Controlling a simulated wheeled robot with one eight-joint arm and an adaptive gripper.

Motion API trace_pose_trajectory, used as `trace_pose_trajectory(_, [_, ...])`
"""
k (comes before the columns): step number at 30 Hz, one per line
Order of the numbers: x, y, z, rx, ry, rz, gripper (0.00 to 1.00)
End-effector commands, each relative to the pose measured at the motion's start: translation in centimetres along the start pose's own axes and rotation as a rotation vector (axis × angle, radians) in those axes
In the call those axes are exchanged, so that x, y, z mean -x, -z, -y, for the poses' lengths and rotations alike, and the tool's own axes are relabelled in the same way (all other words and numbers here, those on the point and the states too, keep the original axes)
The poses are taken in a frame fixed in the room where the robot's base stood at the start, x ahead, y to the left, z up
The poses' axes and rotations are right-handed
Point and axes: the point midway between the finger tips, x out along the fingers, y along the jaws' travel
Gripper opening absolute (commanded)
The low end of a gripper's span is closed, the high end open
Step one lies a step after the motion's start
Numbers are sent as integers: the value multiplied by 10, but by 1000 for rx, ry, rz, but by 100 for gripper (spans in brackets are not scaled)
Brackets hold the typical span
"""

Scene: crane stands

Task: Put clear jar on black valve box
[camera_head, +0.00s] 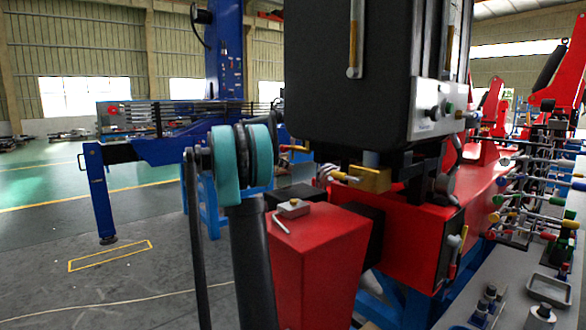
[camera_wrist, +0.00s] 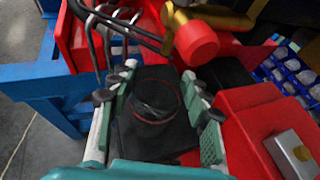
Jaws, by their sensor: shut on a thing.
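In the wrist view my gripper (camera_wrist: 160,78) has its two green-padded fingers on either side of a clear jar (camera_wrist: 153,103). The jar is seen from above, with a thin reddish rim and a dark inside. Under and around it is a flat black surface (camera_wrist: 150,145), which looks like the top of the black valve box. I cannot tell whether the jar touches it. In the head view my teal-jointed arm shows in front, while my fingers and the jar cannot be made out.
A red box (camera_head: 318,262) with a small grey fitting (camera_head: 293,209) stands close to the right of my gripper. A red-capped brass fitting (camera_wrist: 196,42) and bent metal hoses lie just beyond. A big black cabinet (camera_head: 365,75) overhangs. Open floor lies left.

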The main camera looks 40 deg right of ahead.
Motion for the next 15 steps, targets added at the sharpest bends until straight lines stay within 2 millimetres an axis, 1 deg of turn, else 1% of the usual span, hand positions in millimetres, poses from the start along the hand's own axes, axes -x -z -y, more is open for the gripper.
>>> trace_pose_trajectory(6, [-35, -15, 1, -1, 4, 0, 9])
trace_pose_trajectory(10, [-39, -1, 0, 0, 0, 0, 9])
trace_pose_trajectory(15, [-40, 0, 0, 0, 1, 0, 9])
